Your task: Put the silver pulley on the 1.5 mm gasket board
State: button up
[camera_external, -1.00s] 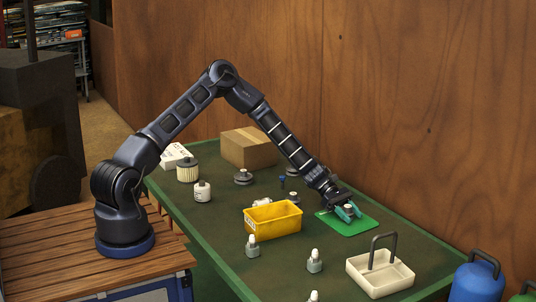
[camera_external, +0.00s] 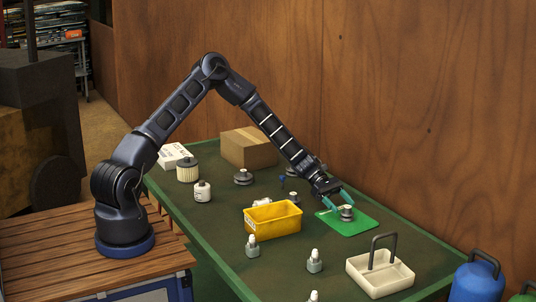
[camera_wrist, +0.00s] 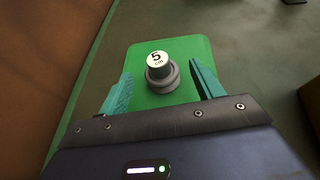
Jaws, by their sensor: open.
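The silver pulley (camera_external: 347,213) stands upright on the green board (camera_external: 365,225), which lies flat on the table. In the wrist view the pulley (camera_wrist: 161,74) has a pale top marked "5 cm" and a grey flanged base, resting on the green board (camera_wrist: 190,48). My gripper (camera_external: 340,204) is open, with teal fingers. In the wrist view its fingers (camera_wrist: 160,88) are spread on either side of the pulley's near side, with gaps, and do not touch it. No thickness label is readable on the board.
A yellow bin (camera_external: 272,219) stands left of the board, and a white tray with a handle (camera_external: 380,274) stands in front. Several small bottles and grey parts, and a cardboard box (camera_external: 249,148), stand elsewhere on the table. A wooden wall (camera_external: 430,120) rises behind.

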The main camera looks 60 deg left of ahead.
jog(key=v, duration=0.5)
jog(key=shift+a+r, duration=0.1)
jog(key=shift+a, duration=0.15)
jog(key=shift+s+a+r, duration=0.15)
jog(key=shift+a+r, duration=0.05)
jog(key=shift+a, duration=0.1)
jog(key=s+r+m+g+y, duration=0.1)
jog(key=s+r+m+y, duration=0.95)
jog(key=s+r, duration=1.3)
jog(key=s+a+r+m+t+y, duration=0.1)
jog(key=s+a+r+m, duration=0.2)
jog(key=s, duration=0.6)
jog(key=s+a+r+m+t, duration=0.1)
jog(key=s+a+r+m, duration=0.2)
jog(key=s, duration=0.5)
jog(key=s+a+r+m+t+y, duration=0.1)
jog(key=s+a+r+m, duration=0.2)
jog(key=s, duration=0.6)
jog(key=shift+s+r+t+y, duration=0.35)
jog(key=shift+r+t, duration=0.05)
jog(key=shift+r, duration=0.45)
